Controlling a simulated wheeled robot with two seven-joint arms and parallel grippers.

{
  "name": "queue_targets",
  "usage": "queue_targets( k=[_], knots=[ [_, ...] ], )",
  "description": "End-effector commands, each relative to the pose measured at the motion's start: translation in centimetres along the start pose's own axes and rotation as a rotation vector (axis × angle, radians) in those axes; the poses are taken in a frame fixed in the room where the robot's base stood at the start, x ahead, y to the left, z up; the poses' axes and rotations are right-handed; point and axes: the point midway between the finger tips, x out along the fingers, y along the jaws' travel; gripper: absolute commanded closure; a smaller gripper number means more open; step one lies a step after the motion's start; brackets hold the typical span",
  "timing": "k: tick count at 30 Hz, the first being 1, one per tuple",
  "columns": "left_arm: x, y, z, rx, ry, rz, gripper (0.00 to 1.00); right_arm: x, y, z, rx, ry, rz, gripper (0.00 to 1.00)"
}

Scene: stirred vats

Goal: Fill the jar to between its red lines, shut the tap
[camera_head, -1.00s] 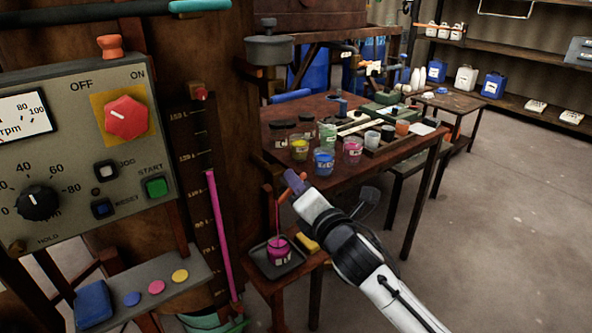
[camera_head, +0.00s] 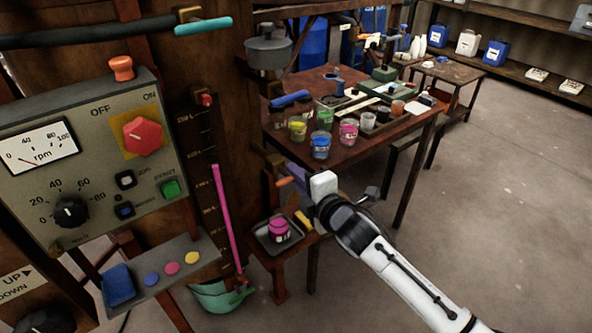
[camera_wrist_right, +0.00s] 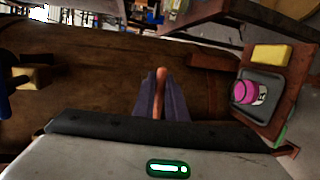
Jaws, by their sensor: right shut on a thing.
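The jar (camera_head: 279,230) stands upright on a dark tray (camera_head: 262,239) on a low stand, with pink liquid inside. Its red lines are too small to make out, so I cannot tell the level against them. The jar also shows at the right of the right wrist view (camera_wrist_right: 244,92). The tap's orange handle (camera_wrist_right: 160,92) is between the purple fingers of my right gripper (camera_head: 293,176), which is shut on it. The tap's spout is mostly hidden. No pink stream shows above the jar. My left gripper is out of view.
A yellow sponge (camera_head: 303,221) lies beside the tray. A control panel (camera_head: 85,150) and a pink sight tube (camera_head: 228,215) stand at the left. A table (camera_head: 375,150) with several paint jars is behind my right arm. Open floor lies to the right.

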Motion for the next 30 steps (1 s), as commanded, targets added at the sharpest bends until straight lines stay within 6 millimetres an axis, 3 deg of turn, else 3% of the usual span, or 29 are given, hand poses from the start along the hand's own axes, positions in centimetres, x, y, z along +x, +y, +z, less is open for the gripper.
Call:
queue_targets(
  k=[13, 14, 16, 26, 30],
  knots=[
    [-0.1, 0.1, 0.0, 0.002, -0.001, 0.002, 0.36, 0.0, -0.2, -0.2, 0.012, 0.005, -0.004, 1.00],
    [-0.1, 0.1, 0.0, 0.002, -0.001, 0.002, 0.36, 0.0, -0.2, -0.2, 0.012, 0.005, -0.004, 0.83],
    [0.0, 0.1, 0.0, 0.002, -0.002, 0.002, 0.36, 0.0, -0.1, -0.2, 0.011, 0.004, -0.003, 0.72],
    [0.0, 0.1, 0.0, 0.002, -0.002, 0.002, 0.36, -0.1, -0.1, -0.1, 0.009, 0.003, -0.002, 0.70],
    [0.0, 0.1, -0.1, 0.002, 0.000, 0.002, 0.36, -1.1, -0.1, 0.0, 0.009, 0.002, -0.003, 0.70]
  ],
)
